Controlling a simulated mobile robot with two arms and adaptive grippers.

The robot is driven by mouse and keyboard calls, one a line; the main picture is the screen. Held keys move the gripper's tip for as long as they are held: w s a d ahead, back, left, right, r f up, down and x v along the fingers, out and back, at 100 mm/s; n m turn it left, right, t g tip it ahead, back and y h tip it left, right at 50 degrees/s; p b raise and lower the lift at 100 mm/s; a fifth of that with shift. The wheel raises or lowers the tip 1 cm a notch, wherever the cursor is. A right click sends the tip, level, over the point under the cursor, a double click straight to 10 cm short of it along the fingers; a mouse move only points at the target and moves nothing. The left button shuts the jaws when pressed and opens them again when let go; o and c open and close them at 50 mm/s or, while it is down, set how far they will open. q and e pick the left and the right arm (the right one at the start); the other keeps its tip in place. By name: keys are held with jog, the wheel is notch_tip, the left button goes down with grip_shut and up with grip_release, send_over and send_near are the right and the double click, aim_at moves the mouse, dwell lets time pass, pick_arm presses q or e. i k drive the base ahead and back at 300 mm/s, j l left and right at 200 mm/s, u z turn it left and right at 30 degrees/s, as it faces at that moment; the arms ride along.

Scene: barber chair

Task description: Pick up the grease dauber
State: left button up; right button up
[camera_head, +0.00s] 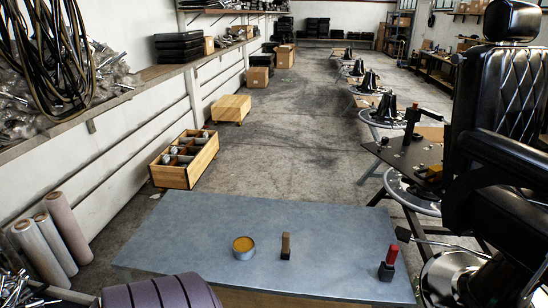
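A blue-grey tabletop (190,235) lies in front of me with three small things on it. A small upright piece with a brown upper part and a dark lower end (286,246) stands near the middle; it looks like the grease dauber, though its details are too small to be sure. An open round tin (243,248) of yellow-orange stuff, likely grease, sits just to its left, apart from it. An upright red-and-black piece (388,264) stands farther right, near the table's right edge. Neither of my grippers shows in the head view.
A black barber chair (500,150) stands close on the right. A dark worktop with parts (412,155) stands beyond the table's right side. A wooden crate (184,158) sits on the floor at the left. The tabletop's left part is clear.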

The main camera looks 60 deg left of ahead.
aim_at(285, 252)
jog(key=j+u, duration=0.2)
jog(key=u, duration=1.5)
